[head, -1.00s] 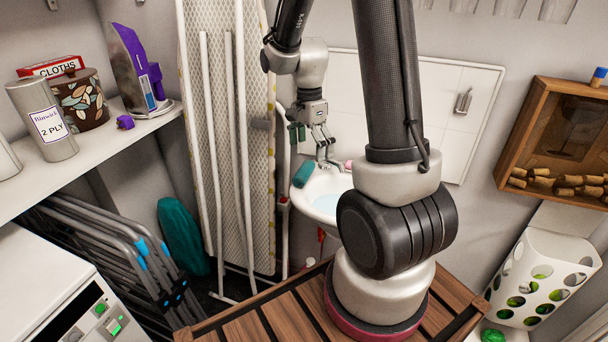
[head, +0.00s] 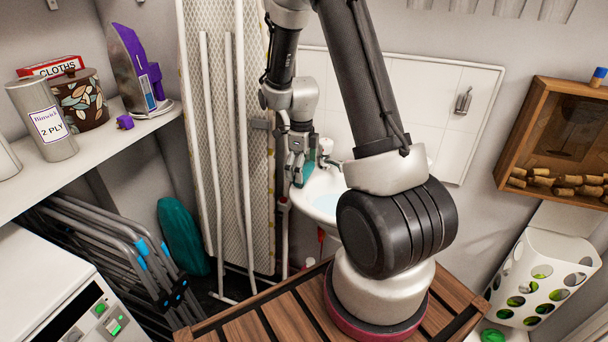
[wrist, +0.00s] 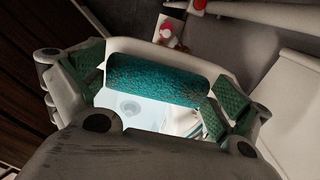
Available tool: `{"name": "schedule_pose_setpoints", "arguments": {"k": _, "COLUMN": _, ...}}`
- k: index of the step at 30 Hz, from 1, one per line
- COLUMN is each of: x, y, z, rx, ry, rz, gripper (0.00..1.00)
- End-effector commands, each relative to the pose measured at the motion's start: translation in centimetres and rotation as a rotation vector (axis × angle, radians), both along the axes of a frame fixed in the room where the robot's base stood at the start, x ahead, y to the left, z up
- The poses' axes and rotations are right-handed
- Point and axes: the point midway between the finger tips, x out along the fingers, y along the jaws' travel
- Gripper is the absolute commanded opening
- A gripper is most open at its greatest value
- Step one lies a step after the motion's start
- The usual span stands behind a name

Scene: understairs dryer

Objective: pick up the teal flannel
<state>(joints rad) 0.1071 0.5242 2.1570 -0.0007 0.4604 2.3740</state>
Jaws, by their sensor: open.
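The teal flannel (wrist: 157,78) is a rolled, textured cloth lying across the rim of the white sink (wrist: 120,46) in the wrist view. My gripper (wrist: 150,98) is open, with its green-padded fingers at either end of the roll. I cannot tell whether the pads touch the cloth. In the head view my gripper (head: 298,172) is over the left side of the sink (head: 322,206), and the flannel there is mostly hidden behind the fingers.
An ironing board (head: 258,200) stands close to the left of the sink. A tap (head: 326,152) rises at the sink's back. A shelf (head: 110,142) with an iron (head: 137,75) is at left. A wooden cork box (head: 558,140) hangs at right.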

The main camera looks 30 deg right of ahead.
Motion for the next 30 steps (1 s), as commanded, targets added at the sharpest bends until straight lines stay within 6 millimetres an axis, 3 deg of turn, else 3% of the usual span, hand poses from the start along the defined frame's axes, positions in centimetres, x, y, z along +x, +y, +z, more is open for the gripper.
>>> {"name": "schedule_pose_setpoints", "arguments": {"k": 9, "x": 0.0, "y": 0.0, "z": -0.8, "rx": 0.0, "ry": -0.001, "rz": 0.0, "gripper": 1.0}}
{"name": "schedule_pose_setpoints", "arguments": {"k": 14, "x": 0.0, "y": 0.0, "z": -0.8, "rx": 0.0, "ry": 0.0, "rz": 0.001, "gripper": 0.74}}
{"name": "schedule_pose_setpoints", "arguments": {"k": 23, "x": 0.0, "y": 0.0, "z": -0.7, "rx": 0.0, "ry": -0.001, "rz": 0.001, "gripper": 0.74}}
{"name": "schedule_pose_setpoints", "arguments": {"k": 26, "x": 0.1, "y": 0.0, "z": 0.3, "rx": 0.0, "ry": -0.004, "rz": 0.001, "gripper": 0.74}}
{"name": "schedule_pose_setpoints", "arguments": {"k": 30, "x": 0.1, "y": 0.0, "z": 3.1, "rx": -0.001, "ry": -0.006, "rz": 0.001, "gripper": 0.74}}
